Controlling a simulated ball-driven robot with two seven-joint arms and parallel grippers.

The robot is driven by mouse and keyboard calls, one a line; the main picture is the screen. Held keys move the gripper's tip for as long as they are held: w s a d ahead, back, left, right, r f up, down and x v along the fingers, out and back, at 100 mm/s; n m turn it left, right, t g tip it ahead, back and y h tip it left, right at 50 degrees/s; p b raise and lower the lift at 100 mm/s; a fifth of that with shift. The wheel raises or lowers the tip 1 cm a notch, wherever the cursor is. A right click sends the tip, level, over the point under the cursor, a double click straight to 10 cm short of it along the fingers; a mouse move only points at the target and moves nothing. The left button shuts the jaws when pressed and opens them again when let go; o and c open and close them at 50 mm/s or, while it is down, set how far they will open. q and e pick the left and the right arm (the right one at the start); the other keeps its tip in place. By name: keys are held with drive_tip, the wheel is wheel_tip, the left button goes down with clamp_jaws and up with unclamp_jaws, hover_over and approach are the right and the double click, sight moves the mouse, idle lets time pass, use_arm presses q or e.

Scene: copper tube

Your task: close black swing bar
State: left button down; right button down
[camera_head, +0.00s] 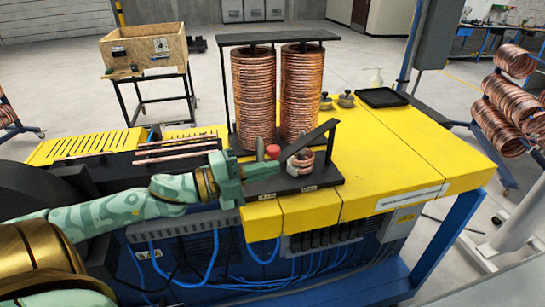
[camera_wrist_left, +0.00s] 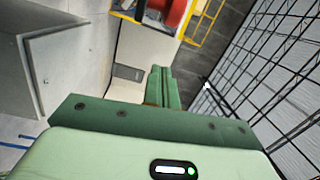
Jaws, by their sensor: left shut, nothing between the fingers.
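The black swing bar (camera_head: 312,139) slants up to the right over a black base plate (camera_head: 318,179) at the front of the yellow bench. Its upper end stands raised, and a small copper coil (camera_head: 304,158) sits under it on the plate. My left gripper (camera_head: 276,168) is shut and empty, just left of the bar's lower end and below a red knob (camera_head: 272,151). I cannot tell whether it touches the bar. In the left wrist view its green fingers (camera_wrist_left: 163,75) are together. The bar does not show clearly there. My right gripper is not in view.
Two tall copper coil stacks (camera_head: 277,95) stand in a black frame behind the plate. Copper tubes (camera_head: 175,151) lie to the left. A black tray (camera_head: 381,97) and small weights (camera_head: 346,99) lie at the back. The yellow bench top (camera_head: 400,155) is clear on the right.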

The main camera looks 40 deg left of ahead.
sight(272, 158)
use_arm(q)
drive_tip(key=shift+w+a+f+p, duration=0.1)
drive_tip(key=shift+w+a+p, duration=0.2)
drive_tip(key=shift+w, duration=0.4)
drive_tip(key=shift+w+a+f+p, duration=0.1)
drive_tip(key=shift+w+a+p, duration=0.15)
drive_tip(key=shift+w, duration=0.5)
drive_tip(key=shift+w+a+p, duration=0.2)
drive_tip(key=shift+w+a, duration=0.1)
drive_tip(key=shift+w, duration=0.4)
